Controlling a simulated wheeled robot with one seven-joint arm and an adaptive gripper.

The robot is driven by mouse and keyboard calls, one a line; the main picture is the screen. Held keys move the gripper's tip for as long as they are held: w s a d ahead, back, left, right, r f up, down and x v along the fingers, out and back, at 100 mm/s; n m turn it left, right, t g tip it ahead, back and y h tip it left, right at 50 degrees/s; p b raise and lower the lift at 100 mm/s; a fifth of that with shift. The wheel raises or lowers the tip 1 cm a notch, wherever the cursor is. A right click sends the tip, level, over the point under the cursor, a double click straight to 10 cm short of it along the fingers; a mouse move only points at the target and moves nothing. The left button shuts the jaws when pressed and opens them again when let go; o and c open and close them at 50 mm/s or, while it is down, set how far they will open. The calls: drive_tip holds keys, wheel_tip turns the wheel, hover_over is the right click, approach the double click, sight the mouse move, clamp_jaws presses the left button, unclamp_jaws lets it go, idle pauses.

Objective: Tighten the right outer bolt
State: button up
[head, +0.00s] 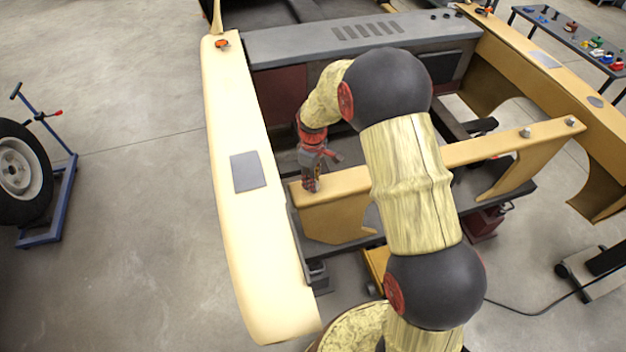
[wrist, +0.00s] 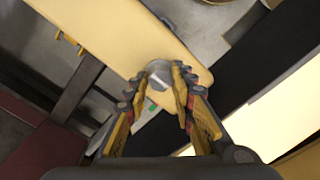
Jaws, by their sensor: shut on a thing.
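A yellow crossbeam (head: 345,186) spans the car's front end in the head view and also shows in the wrist view (wrist: 100,25). My gripper (head: 311,187) points down at the beam's left end. In the wrist view, my gripper's fingertips (wrist: 157,84) are closed around a round silver bolt head (wrist: 158,67) near the beam's end. The fingers partly cover the bolt. In the head view this bolt is hidden by the gripper. Two other bolts stand upright at the beam's right end, an inner one (head: 526,132) and an outer one (head: 571,122).
A cream fender (head: 232,205) with a grey pad (head: 248,171) lies just left of the gripper. A wheel on a blue stand (head: 62,200) is at far left. A table with coloured items (head: 560,35) stands at back right. Left floor is mostly clear.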

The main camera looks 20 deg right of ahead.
clamp_jaws()
